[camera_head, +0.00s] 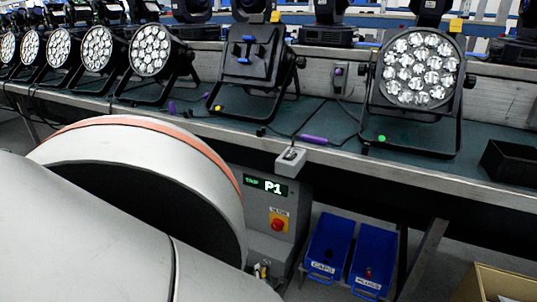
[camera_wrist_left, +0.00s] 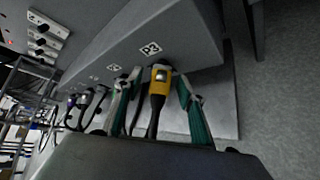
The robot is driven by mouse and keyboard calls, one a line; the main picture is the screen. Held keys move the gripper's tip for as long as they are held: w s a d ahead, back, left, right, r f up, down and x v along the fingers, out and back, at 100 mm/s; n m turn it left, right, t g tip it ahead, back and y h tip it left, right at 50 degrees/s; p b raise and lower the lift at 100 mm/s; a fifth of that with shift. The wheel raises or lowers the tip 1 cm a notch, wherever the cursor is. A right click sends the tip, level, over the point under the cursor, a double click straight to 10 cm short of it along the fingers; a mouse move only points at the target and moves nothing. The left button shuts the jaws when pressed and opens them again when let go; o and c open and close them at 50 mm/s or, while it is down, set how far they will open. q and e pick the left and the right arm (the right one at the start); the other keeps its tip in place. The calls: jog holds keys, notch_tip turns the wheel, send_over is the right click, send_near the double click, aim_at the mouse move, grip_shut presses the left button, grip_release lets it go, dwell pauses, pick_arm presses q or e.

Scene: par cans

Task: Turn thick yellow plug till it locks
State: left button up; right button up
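My left gripper (camera_wrist_left: 159,80) is open, with one green-padded finger on each side of the plug. Gaps show between the plug and both fingers. In the head view my own arm covers much of the lower left, and I cannot clearly make out the gripper or the plug there. My right gripper is in neither view.
Other plugs with dark cables (camera_wrist_left: 85,103) hang left of the yellow one. In the head view a grey box with a P1 display (camera_head: 266,186) and red button (camera_head: 278,225) stands under the bench (camera_head: 400,168) of par cans (camera_head: 417,68). Blue bins (camera_head: 328,245) are beside it.

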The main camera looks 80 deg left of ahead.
pick_arm(q)
jog(key=shift+d, duration=0.2)
jog(key=shift+d+r, duration=0.1)
jog(key=shift+d, duration=0.4)
jog(key=v, duration=1)
jog(key=shift+d+r, duration=0.2)
jog(key=shift+r, duration=0.1)
jog(key=shift+s, duration=0.1)
